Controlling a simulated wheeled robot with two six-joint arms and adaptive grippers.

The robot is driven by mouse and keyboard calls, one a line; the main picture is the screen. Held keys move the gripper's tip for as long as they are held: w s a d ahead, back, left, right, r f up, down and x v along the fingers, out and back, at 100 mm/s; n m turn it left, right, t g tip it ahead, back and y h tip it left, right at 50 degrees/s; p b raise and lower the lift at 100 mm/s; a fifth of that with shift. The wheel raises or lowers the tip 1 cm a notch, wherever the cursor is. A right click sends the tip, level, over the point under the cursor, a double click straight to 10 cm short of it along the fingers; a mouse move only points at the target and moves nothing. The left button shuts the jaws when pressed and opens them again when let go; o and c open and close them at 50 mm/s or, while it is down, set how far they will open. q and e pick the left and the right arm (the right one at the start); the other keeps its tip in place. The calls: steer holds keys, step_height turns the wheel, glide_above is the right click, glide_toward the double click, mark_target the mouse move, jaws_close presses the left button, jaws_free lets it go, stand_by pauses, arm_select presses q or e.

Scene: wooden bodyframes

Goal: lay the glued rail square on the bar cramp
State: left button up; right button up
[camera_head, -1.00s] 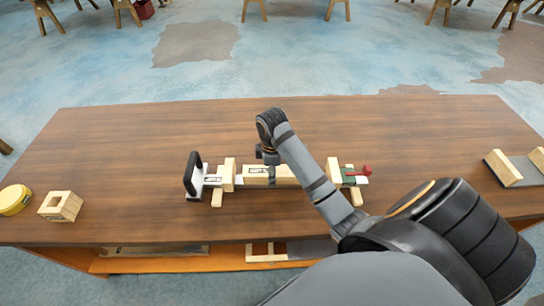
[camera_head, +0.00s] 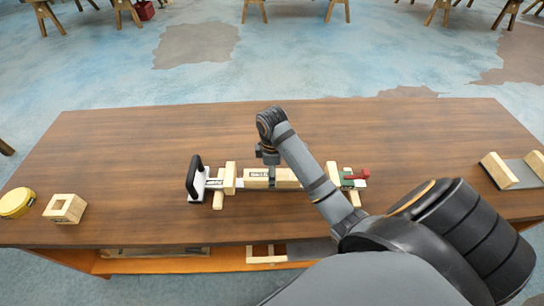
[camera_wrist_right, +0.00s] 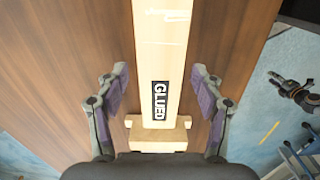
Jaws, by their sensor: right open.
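The glued rail (camera_head: 258,174) is a pale wooden bar with a printed label. It lies lengthwise along the bar cramp, roughly in line with it; contact beneath is hidden. The bar cramp (camera_head: 197,180) has a black handle at left and a red part at right. My right forearm hides part of the cramp. My left gripper is out of view.
A yellow round tin (camera_head: 16,203) and a hollow wooden block (camera_head: 65,208) are at the table's left. A grey piece with wooden strips (camera_head: 512,171) is at the right edge. The back of the table (camera_head: 180,130) is clear. Wooden pieces lie on the shelf below.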

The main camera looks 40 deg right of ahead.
step_height(320, 180, up, 10)
steer(key=p, duration=0.8)
steer(key=shift+f, duration=0.15)
